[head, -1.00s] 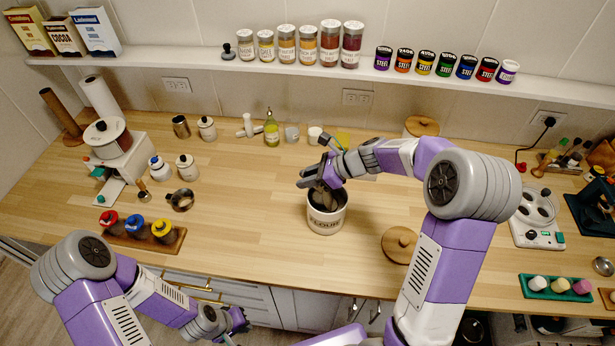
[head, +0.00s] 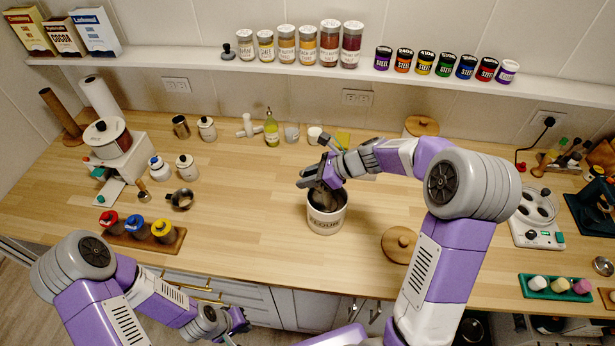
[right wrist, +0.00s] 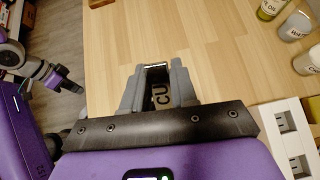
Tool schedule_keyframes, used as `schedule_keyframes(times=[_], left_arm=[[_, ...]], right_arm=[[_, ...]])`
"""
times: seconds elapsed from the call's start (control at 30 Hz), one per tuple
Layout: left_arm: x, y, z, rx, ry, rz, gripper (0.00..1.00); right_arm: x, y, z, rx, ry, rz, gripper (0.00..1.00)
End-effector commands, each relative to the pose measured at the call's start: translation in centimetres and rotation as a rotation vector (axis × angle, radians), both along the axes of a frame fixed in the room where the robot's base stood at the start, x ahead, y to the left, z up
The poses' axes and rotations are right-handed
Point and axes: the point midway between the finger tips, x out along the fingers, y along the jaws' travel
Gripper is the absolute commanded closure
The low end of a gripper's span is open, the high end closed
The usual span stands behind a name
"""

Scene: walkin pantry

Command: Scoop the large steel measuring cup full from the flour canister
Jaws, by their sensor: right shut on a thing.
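The flour canister (head: 326,222) is a white tub with dark lettering. It stands open on the wooden counter, in the middle of the head view. My right gripper (head: 316,182) is over its mouth, shut on the steel measuring cup's handle. In the right wrist view the handle (right wrist: 158,94) shows between the fingers (right wrist: 155,80), with the letters "CU". The cup's bowl is mostly hidden by the gripper and the canister rim, so I cannot tell how full it is. My left gripper (head: 236,320) is low, in front of the counter edge; its finger opening is unclear.
A round wooden lid (head: 399,244) lies right of the canister. A small steel cup (head: 181,199) and a rack of coloured-lid jars (head: 140,234) are on the left. An oil bottle (head: 271,130) stands behind.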

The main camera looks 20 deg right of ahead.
Motion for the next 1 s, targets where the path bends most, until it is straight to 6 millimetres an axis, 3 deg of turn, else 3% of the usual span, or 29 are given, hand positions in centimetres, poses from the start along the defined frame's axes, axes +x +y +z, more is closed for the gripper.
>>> schedule_keyframes(times=[1.0], left_arm=[[0.0,0.0,4.2,0.0,0.0,0.0,1.0]], right_arm=[[0.6,1.0,-1.0,-0.111,0.066,0.001,1.0]])
